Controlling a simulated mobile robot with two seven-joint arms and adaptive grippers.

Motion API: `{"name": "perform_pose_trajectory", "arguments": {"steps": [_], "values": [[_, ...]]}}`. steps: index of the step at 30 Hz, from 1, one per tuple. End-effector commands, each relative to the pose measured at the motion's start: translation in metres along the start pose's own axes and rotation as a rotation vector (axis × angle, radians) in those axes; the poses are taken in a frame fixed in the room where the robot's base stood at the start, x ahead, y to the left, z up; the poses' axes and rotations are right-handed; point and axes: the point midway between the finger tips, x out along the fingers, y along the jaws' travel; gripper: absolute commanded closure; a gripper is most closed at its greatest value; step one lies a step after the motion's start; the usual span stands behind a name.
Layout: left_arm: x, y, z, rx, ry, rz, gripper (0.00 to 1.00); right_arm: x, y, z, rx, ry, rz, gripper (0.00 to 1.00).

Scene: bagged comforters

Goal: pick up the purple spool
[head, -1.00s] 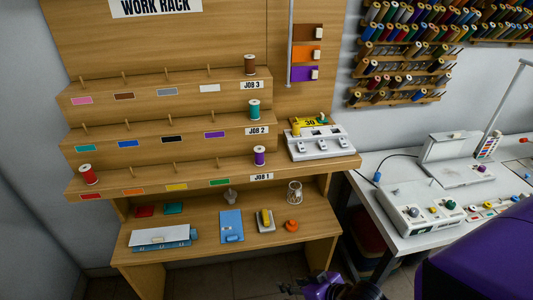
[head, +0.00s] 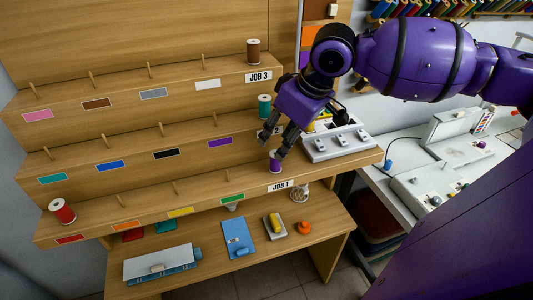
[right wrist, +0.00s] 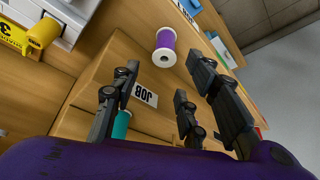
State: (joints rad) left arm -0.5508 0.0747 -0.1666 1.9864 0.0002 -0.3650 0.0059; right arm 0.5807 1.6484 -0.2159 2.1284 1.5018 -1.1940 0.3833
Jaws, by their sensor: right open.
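The purple spool (head: 275,165) stands upright on the lowest tier of the work rack, at its right end just above the JOB 1 label. My right gripper (head: 251,147) is open and empty, with one finger just in front of or above the spool's top in the head view. In the right wrist view the purple spool (right wrist: 166,45) lies beyond the open fingers of the right gripper (right wrist: 162,82), roughly between their tips. I cannot tell whether a finger touches it. My left gripper is out of view.
A teal spool (head: 264,105) and a brown spool (head: 254,51) stand on the tiers above. A white device (head: 335,146) sits right of the purple spool. Several wooden pegs line the tiers.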

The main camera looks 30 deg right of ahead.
Motion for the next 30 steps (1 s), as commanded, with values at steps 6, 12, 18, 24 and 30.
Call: {"name": "perform_pose_trajectory", "arguments": {"steps": [6,12,18,24,30], "values": [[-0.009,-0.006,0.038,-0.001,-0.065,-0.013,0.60,0.028,0.001,0.004,0.002,-0.003,-0.005,0.59],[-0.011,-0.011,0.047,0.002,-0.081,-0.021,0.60,0.058,0.004,0.012,0.001,-0.001,-0.005,0.59],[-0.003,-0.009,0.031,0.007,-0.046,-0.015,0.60,0.072,0.004,0.011,-0.001,0.001,-0.002,0.59],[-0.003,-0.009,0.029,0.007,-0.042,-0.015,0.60,0.071,0.005,0.011,-0.001,0.001,-0.001,0.61],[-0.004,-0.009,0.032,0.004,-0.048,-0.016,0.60,0.071,0.004,0.011,-0.001,0.001,-0.001,0.87]]}}
